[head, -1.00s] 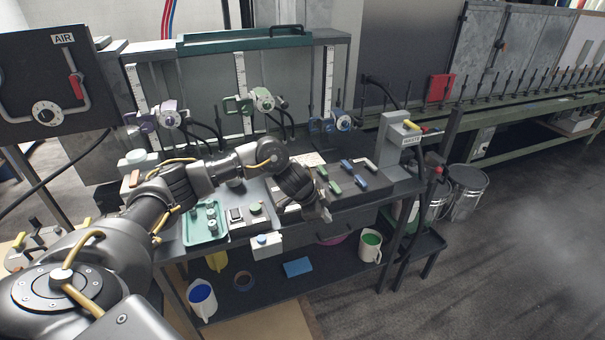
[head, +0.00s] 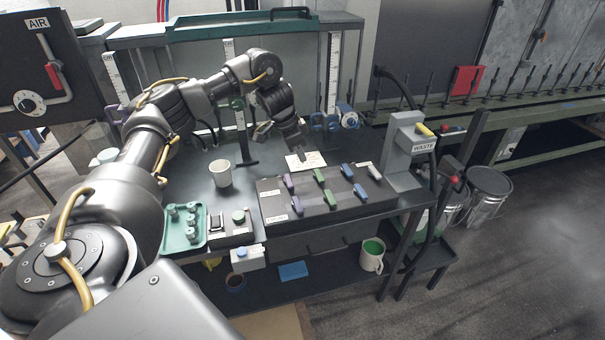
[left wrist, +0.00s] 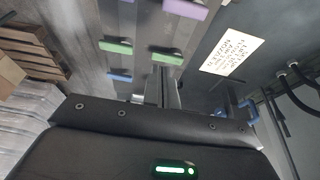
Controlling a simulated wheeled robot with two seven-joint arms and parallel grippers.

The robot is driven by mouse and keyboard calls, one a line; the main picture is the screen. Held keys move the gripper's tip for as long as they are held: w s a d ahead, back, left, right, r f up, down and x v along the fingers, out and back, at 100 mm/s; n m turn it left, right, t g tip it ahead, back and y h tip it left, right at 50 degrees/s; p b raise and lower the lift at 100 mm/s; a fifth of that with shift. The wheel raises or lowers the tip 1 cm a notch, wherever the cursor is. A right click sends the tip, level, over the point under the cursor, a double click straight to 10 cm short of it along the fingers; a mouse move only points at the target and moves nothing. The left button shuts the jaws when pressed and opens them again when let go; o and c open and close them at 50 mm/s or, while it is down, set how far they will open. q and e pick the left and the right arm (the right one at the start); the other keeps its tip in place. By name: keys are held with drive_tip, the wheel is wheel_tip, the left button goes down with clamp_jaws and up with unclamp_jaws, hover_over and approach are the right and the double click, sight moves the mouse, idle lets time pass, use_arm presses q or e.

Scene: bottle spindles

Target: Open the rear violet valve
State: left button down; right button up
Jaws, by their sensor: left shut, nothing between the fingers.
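The rear violet valve (head: 288,181) is a small violet lever at the left end of the back row on a dark valve panel (head: 315,217). It also shows at the top edge of the left wrist view (left wrist: 185,8). A front violet valve (head: 297,206) sits just before it. My left gripper (head: 302,157) is shut and empty, pointing down behind the panel near the white note card, apart from the violet valve. In the left wrist view its fingers (left wrist: 168,92) are together, with the rear green lever (left wrist: 165,56) just beyond them. My right gripper is out of view.
Green valves (head: 319,175), blue valves (head: 347,170) and a white one (head: 375,172) share the panel. A white mug (head: 221,173) and green tray (head: 186,229) stand left. The grey waste post (head: 404,150) stands right. Hoses and spindles are behind.

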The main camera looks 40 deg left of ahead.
use_arm(q)
drive_tip(key=b, duration=0.2)
hover_over(289, 183)
drive_tip(key=w+d, duration=0.3)
wheel_tip(289, 183, down, 5)
drive_tip(key=x, duration=0.5)
drive_tip(key=shift+w+b, duration=0.1)
drive_tip(key=shift+b, duration=0.3)
drive_tip(key=s+a, duration=0.1)
drive_tip(key=s+a+p, duration=0.1)
drive_tip(key=shift+s+r, duration=0.2)
drive_tip(key=shift+s, duration=0.1)
drive_tip(key=shift+s+a, duration=0.15)
drive_tip(key=shift+s, duration=0.2)
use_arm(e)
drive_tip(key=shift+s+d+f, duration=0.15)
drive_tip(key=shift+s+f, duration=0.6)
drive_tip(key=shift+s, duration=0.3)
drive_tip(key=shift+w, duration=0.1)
